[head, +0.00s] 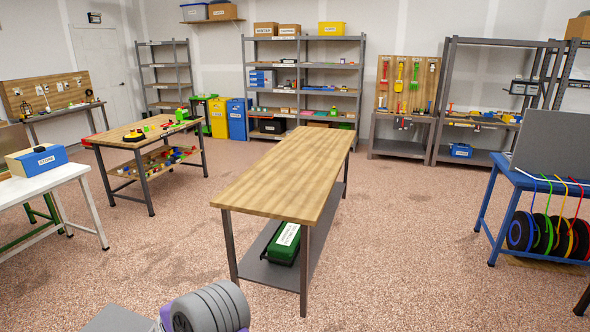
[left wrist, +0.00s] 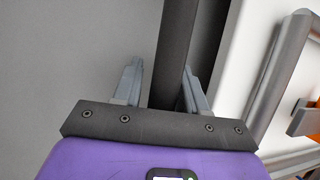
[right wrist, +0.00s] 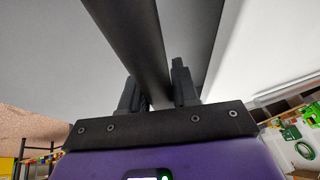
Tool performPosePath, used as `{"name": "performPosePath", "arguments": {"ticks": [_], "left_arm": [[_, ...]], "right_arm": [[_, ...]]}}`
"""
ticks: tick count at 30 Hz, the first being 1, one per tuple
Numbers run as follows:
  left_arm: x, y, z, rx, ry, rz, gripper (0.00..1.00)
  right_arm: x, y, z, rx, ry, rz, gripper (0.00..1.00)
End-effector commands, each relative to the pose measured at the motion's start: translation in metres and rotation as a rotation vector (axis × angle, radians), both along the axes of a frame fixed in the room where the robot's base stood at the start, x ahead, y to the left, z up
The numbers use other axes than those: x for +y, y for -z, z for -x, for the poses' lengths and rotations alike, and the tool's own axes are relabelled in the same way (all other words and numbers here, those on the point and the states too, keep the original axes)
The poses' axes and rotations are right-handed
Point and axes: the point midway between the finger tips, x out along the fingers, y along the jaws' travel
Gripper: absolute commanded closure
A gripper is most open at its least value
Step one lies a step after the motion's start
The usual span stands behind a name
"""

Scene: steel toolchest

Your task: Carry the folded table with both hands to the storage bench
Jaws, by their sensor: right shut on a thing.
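The folded table shows in the left wrist view as a dark bar (left wrist: 174,45) beside a plain grey panel. The bar lies between the fingers of my left gripper (left wrist: 162,88), which stand apart with a gap on the left side. In the right wrist view a dark tube of the folded table (right wrist: 133,40) runs between the fingers of my right gripper (right wrist: 158,88), which is shut on it. The head view shows neither gripper's fingers. A long wooden-topped bench (head: 285,172) stands in the middle; I cannot tell whether it is the storage bench.
A green case (head: 284,243) lies on the middle bench's lower shelf. A white table (head: 45,180) and a wooden workbench (head: 130,137) stand left; a blue table (head: 500,170) with coloured reels stands right. Shelves (head: 305,85) line the back. Speckled floor between them is open.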

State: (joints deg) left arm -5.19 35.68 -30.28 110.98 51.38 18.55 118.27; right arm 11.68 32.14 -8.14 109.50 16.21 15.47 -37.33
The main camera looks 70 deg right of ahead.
Motion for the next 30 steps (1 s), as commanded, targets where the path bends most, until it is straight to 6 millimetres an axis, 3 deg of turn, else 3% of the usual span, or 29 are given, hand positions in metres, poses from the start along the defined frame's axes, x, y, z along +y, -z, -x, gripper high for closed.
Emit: {"name": "performPosePath", "arguments": {"ticks": [1,3,9,10,15,30], "left_arm": [[0.0005,-0.0001,-0.0010,-0.003,-0.001,0.000,0.50],[0.0005,-0.0008,-0.0016,-0.005,-0.001,0.000,0.40],[0.0005,-0.0020,-0.0025,-0.008,-0.001,-0.001,0.40],[0.0004,-0.0008,-0.0015,-0.005,-0.001,0.000,0.40],[0.0005,-0.0018,-0.0021,-0.007,-0.001,0.000,0.40],[0.0005,-0.0034,-0.0031,-0.010,-0.001,0.000,0.40]], "right_arm": [[0.0004,0.0086,0.0059,0.020,-0.001,-0.002,1.00],[0.0003,0.0087,0.0060,0.020,-0.001,-0.002,1.00],[-0.0002,0.0089,0.0064,0.022,0.000,-0.003,1.00],[-0.0002,0.0104,0.0076,0.027,0.000,-0.003,0.66],[0.0000,0.0078,0.0055,0.019,-0.001,-0.002,0.40],[0.0005,0.0044,0.0031,0.011,-0.001,-0.002,0.40]]}}
